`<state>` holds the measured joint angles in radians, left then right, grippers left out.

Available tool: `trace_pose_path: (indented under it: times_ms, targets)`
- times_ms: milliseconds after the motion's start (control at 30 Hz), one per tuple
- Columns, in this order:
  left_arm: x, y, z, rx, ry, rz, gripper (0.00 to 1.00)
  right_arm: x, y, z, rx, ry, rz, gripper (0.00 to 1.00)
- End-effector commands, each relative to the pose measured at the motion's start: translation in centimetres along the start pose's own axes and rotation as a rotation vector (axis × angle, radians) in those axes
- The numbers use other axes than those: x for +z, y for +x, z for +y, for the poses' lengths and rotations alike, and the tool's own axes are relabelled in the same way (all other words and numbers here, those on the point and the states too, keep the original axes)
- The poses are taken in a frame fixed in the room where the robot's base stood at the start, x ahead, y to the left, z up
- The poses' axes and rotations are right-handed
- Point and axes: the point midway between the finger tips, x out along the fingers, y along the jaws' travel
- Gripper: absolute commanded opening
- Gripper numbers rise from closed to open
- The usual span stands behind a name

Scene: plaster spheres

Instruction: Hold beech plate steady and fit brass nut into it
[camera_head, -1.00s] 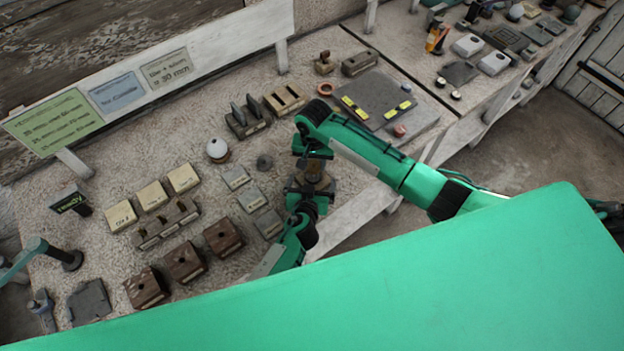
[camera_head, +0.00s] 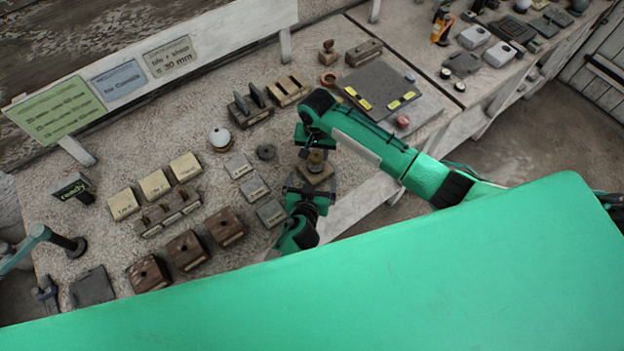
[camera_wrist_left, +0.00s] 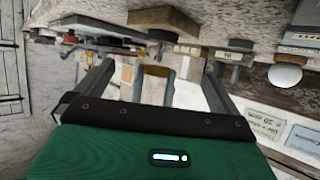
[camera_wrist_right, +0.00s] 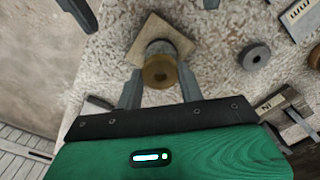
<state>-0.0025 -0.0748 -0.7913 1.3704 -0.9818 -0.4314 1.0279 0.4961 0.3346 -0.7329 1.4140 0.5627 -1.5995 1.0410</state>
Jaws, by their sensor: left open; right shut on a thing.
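The beech plate (camera_head: 318,176), a pale square block, lies at the bench's front edge. It also shows in the right wrist view (camera_wrist_right: 178,33) and, upside down, in the left wrist view (camera_wrist_left: 172,16). My right gripper (camera_wrist_right: 160,84) is shut on the brass nut (camera_wrist_right: 160,72), held over the plate's middle; a grey stub shows between nut and plate. I cannot tell whether the nut touches the plate. My left gripper (camera_wrist_left: 158,72) is open and low in front of the plate, its fingers to either side and apart from it. The right arm partly hides this in the head view.
A grey washer (camera_wrist_right: 255,55) and small grey tiles (camera_head: 255,188) lie to the left. Brown holed blocks (camera_head: 187,250), pale blocks (camera_head: 154,184) and a white ball (camera_head: 220,138) stand further left. A grey board (camera_head: 380,86) lies back right.

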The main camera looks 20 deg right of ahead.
Motion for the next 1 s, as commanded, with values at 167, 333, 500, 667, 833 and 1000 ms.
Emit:
trace_pose_path:
  times_ms: [167,333,500,667,833,1000]
  targets:
    - [0.0,0.0,0.0,0.0,0.0,0.0,1.0,0.0,0.0,0.0,-0.001,0.0,0.0,0.11]
    - [0.1,-0.7,0.0,0.0,-0.001,-0.001,1.0,0.0,0.0,0.0,-0.001,0.0,0.001,0.11]
    - [0.1,-3.1,0.0,0.0,-0.002,-0.001,1.0,0.0,0.0,0.0,-0.001,0.0,0.0,0.11]
    - [0.1,-6.4,0.0,0.0,-0.003,-0.002,1.0,0.0,0.0,0.0,0.0,0.0,0.0,0.11]
    - [0.1,-9.4,0.0,0.0,-0.002,-0.001,1.0,0.0,0.0,0.0,0.0,0.0,0.001,0.11]
    - [0.1,-11.3,0.0,0.0,-0.001,-0.001,1.0,0.0,0.0,0.0,0.0,0.0,0.001,0.11]
